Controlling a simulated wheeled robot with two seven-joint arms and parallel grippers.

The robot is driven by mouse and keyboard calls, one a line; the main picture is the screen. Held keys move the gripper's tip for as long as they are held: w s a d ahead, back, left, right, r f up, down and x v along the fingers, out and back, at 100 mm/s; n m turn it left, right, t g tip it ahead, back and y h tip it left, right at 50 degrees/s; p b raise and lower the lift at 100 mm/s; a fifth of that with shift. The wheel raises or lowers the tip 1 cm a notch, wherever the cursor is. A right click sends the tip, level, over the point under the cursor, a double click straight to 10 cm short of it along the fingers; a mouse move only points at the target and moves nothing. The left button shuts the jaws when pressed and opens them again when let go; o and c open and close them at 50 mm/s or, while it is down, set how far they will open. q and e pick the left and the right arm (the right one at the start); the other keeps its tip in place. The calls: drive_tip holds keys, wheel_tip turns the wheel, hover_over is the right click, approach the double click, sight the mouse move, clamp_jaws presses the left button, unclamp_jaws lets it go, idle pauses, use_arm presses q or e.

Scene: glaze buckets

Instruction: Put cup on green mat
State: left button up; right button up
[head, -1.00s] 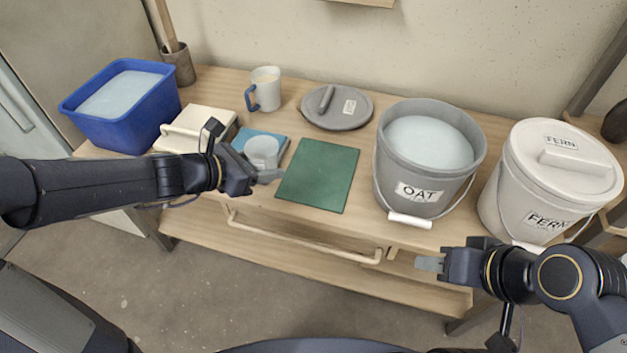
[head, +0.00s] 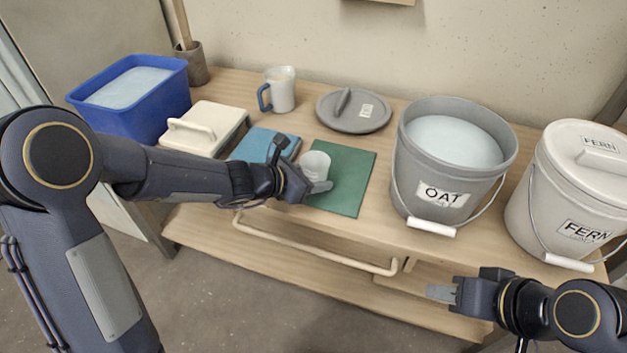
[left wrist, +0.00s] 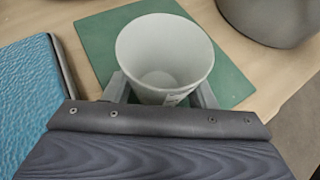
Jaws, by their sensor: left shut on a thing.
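A small white cup (head: 316,165) is held by my left gripper (head: 322,184), which is shut on it. The cup is upright over the near left part of the green mat (head: 350,190). In the left wrist view the cup (left wrist: 165,55) sits between the two fingers (left wrist: 160,90), with the green mat (left wrist: 230,85) behind and under it. I cannot tell whether its base touches the mat. My right gripper (head: 442,292) is in front of the table at the lower right, apart from everything; it appears open and empty, though its fingers are small in view.
The grey OAT bucket (head: 430,185) stands close on the right, with the white FERN bucket (head: 560,200) beyond. A grey lid (head: 375,122) and a mug (head: 283,92) are behind. A blue tub (head: 150,110) stands far left.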

use_arm(q)
drive_tip(key=shift+f+b, duration=0.2)
drive_tip(key=shift+b, duration=0.1)
drive_tip(key=o, duration=1.1)
drive_tip(key=shift+r, duration=0.1)
